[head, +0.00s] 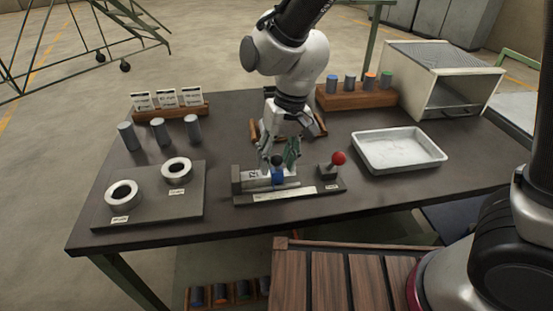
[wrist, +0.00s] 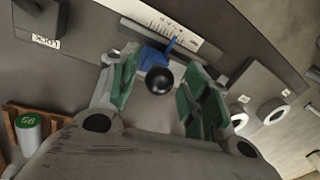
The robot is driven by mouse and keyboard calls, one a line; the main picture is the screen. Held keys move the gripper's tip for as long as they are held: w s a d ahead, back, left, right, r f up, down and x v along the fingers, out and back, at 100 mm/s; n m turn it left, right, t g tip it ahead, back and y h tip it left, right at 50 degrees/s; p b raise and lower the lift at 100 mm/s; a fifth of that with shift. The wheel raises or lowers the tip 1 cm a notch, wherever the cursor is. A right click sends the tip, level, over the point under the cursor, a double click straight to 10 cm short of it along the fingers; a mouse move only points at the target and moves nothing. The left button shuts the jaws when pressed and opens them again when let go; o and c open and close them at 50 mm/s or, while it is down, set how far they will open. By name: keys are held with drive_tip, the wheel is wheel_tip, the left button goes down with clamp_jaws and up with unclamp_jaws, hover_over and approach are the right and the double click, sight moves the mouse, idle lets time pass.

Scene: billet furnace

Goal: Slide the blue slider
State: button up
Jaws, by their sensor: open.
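The blue slider (head: 278,175) sits on a grey scale fixture (head: 237,186) at the front middle of the table. It has a black ball knob, and its blue body (wrist: 152,58) also shows in the wrist view. The black knob (wrist: 159,80) lies between the fingers. My gripper (head: 279,160) points down over the slider, with its green-padded fingers open on either side of the knob. In the wrist view my gripper (wrist: 157,88) shows a gap between the knob and each finger.
A plate with two metal rings (head: 150,215) is at the left. Grey cylinders (head: 160,133) and a wooden block with coloured-top cylinders (head: 357,97) stand behind.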

drive_tip(key=shift+f, duration=0.25)
drive_tip(key=shift+c, duration=0.4)
clamp_jaws()
drive_tip(key=shift+w+d, duration=0.25)
drive_tip(key=shift+d, duration=0.7)
drive_tip(key=shift+w+d, duration=0.2)
drive_tip(key=shift+d, duration=0.7)
drive_tip(key=shift+o, duration=0.4)
unclamp_jaws()
wheel_tip(320, 180, up, 12)
drive_tip(key=w+d, duration=0.1)
drive_tip(key=d, duration=0.1)
